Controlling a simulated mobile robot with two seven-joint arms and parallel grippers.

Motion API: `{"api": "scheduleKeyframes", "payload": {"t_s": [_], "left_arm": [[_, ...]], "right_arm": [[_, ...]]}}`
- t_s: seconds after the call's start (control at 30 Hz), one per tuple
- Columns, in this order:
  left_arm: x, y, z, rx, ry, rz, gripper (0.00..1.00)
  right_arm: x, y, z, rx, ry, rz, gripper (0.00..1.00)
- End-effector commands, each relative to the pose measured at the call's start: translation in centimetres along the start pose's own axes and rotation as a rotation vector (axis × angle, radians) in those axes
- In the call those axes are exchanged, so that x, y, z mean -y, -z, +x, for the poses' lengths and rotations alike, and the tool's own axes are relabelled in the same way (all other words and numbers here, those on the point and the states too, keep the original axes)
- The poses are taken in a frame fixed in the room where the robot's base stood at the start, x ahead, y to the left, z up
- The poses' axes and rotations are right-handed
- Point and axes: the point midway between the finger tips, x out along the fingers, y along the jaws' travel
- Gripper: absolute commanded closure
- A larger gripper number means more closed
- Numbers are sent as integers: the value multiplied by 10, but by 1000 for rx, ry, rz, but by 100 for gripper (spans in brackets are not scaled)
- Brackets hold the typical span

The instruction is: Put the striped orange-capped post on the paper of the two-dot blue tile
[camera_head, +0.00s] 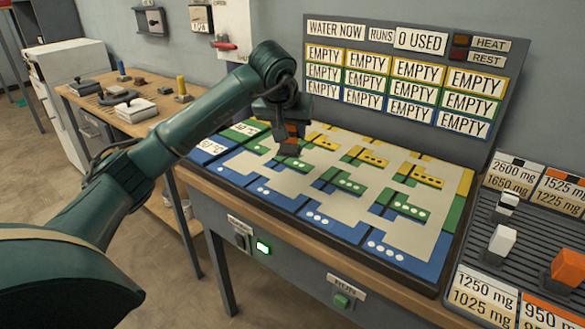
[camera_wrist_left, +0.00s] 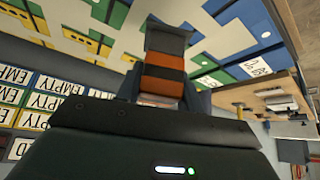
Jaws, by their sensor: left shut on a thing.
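My left gripper (camera_head: 288,122) is shut on the striped orange-capped post and holds it over the tile board. The post (camera_wrist_left: 163,78) shows orange and black bands and a grey block end in the left wrist view. In the head view the post (camera_head: 291,135) points down over the board's back-left part; I cannot tell whether its lower end touches the board. The two-dot blue tile (camera_head: 262,190) appears in the blue front row, nearer the front edge than the post, with pale paper behind its dots. My right gripper is not in view.
A rack with white, striped and orange posts (camera_head: 567,268) and mg labels stands at the right. An upright panel (camera_head: 405,55) with EMPTY cards stands behind the board. A wooden side bench (camera_head: 130,125) with small items stands at the left. The board's front is clear.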

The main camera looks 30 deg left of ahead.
Motion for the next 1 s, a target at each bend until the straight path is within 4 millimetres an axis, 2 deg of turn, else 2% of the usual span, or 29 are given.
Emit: {"api": "scheduleKeyframes", "payload": {"t_s": [0.1,0.5,0.6,0.97,1.0], "left_arm": [[-1,-15,22,4,-1,2,91],[0,-42,63,3,-1,1,91],[0,-45,70,0,-1,1,91],[0,-47,73,-1,0,1,91],[0,-47,72,0,0,1,60]], "right_arm": [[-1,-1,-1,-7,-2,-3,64],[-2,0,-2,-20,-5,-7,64],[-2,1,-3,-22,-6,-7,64],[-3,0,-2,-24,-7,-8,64],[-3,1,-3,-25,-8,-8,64]]}}
